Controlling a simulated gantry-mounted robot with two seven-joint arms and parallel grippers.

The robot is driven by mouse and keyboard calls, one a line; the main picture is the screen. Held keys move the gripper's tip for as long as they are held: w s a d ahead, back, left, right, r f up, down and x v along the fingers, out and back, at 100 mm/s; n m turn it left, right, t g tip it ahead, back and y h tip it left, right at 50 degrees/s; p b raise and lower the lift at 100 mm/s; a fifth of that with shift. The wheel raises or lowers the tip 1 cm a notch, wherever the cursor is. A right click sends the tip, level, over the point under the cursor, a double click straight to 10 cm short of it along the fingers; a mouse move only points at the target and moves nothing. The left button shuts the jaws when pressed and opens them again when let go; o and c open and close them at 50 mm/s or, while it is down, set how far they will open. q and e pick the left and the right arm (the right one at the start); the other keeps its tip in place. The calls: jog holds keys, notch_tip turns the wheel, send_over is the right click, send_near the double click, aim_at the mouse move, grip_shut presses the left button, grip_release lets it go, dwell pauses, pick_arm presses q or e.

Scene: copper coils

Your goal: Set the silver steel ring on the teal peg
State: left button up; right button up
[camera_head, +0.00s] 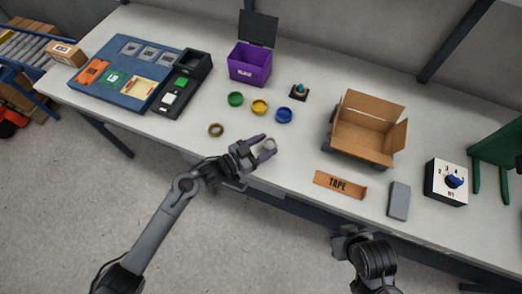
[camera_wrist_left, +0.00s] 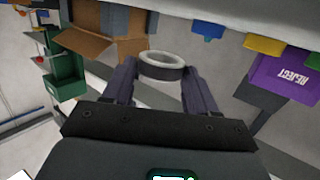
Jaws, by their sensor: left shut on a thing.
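The silver steel ring (camera_head: 269,144) is held between the two fingers of my left gripper (camera_head: 266,148), above the table near its front edge. In the left wrist view the ring (camera_wrist_left: 162,73) sits between the fingertips of the left gripper (camera_wrist_left: 162,70), its opening visible. The teal peg (camera_head: 300,88) stands upright on a dark square base farther back and to the right of the ring, apart from it.
A copper-brown ring (camera_head: 216,130) lies left of the gripper. An open cardboard box (camera_head: 365,130) stands right of the peg.

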aim_at(261, 151)
pick_arm(q)
jog(key=shift+w+a+f, duration=0.25)
jog(key=shift+a, duration=0.2)
notch_tip(261, 151, down, 2)
jog(key=shift+f, duration=0.8)
jog(key=shift+f, duration=0.1)
jog(key=shift+f+b, duration=0.15)
jog(key=shift+b, duration=0.2)
jog(key=o, duration=1.2)
jog(key=shift+c, duration=0.2)
